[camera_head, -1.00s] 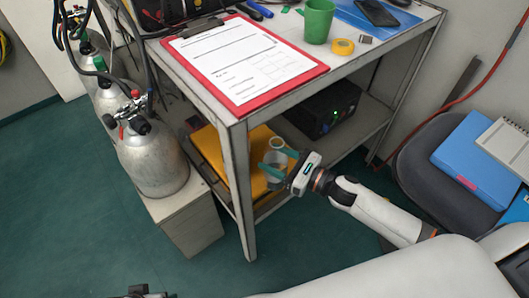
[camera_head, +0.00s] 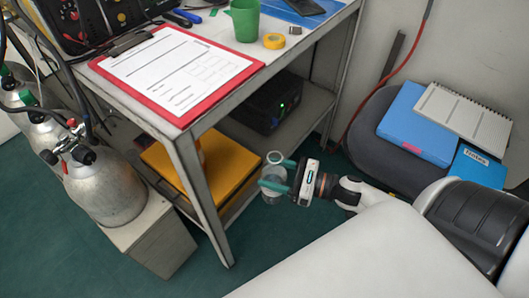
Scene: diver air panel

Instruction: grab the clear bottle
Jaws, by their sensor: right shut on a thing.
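The clear bottle (camera_head: 271,178) is a small see-through bottle with a pale rim at its top. My right gripper (camera_head: 277,174) is shut on it, with one green finger on each side. It hangs upright or nearly so in front of the table's lower shelf, to the right of the front leg, with the green floor behind it. The fingers hide part of its body. My left gripper is not in view.
The metal table's front leg (camera_head: 205,195) stands left of the bottle. A yellow case (camera_head: 215,165) and a black box (camera_head: 270,102) sit on the lower shelf. Gas cylinders (camera_head: 105,188) stand at left. A chair (camera_head: 372,135) with folders is at right.

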